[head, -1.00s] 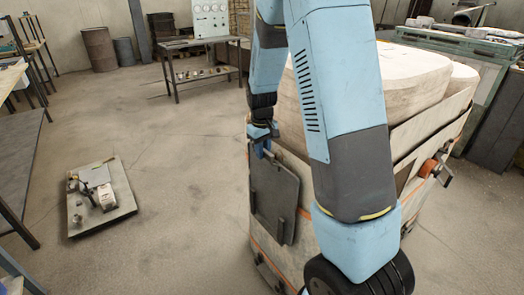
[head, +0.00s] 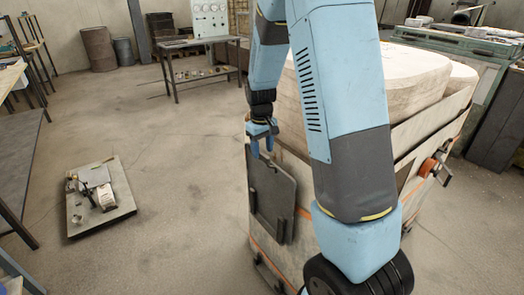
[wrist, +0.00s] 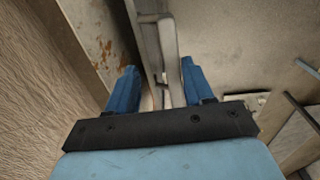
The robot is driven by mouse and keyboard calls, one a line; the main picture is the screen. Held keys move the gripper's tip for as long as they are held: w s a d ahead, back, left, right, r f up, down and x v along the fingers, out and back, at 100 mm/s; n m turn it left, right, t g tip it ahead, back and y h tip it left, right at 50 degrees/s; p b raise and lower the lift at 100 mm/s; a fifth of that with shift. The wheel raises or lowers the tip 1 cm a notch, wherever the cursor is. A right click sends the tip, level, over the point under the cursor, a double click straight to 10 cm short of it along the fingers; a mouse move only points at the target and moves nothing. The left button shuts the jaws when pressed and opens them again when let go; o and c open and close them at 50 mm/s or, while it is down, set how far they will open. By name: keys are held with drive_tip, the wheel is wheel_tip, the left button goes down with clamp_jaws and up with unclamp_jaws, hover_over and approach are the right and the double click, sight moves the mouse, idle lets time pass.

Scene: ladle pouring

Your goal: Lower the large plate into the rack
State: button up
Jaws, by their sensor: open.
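The large plate (head: 272,198) is a dark grey, flat square that stands nearly upright against the side of the pale box-like body. Small dark brackets of the rack (head: 283,231) show at its lower edge and side. My gripper (head: 262,154) is open just above the plate's top edge and points down. In the wrist view, the blue fingers (wrist: 160,86) are apart, with the narrow edge of the plate (wrist: 168,50) seen between and beyond them. I cannot tell whether either finger touches it. The plate's lower fit in the rack is partly unclear.
Large pale sacks or blocks (head: 425,75) lie on top of the box-like body. A low flat platform (head: 72,212) with small items lies on the floor at left. A metal bench (head: 205,46) and barrels (head: 98,48) stand at the back. The floor between is clear.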

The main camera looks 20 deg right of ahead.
wheel_tip(320, 180, up, 13)
drive_tip(key=shift+s+a+f, duration=0.15)
drive_tip(key=shift+s+a, duration=0.05)
drive_tip(key=shift+a, duration=0.05)
idle(0.5)
drive_tip(key=s+r+m+t, duration=0.1)
drive_tip(key=s+r, duration=0.2)
drive_tip(key=s, duration=0.6)
drive_tip(key=s+r+m+t, duration=0.1)
drive_tip(key=s+r, duration=0.3)
drive_tip(key=s, duration=0.5)
drive_tip(key=s+r+m+t, duration=0.1)
drive_tip(key=s+r+t, duration=0.2)
drive_tip(key=s, duration=0.7)
drive_tip(key=shift+r+m+y, duration=0.3)
drive_tip(key=shift+r, duration=0.3)
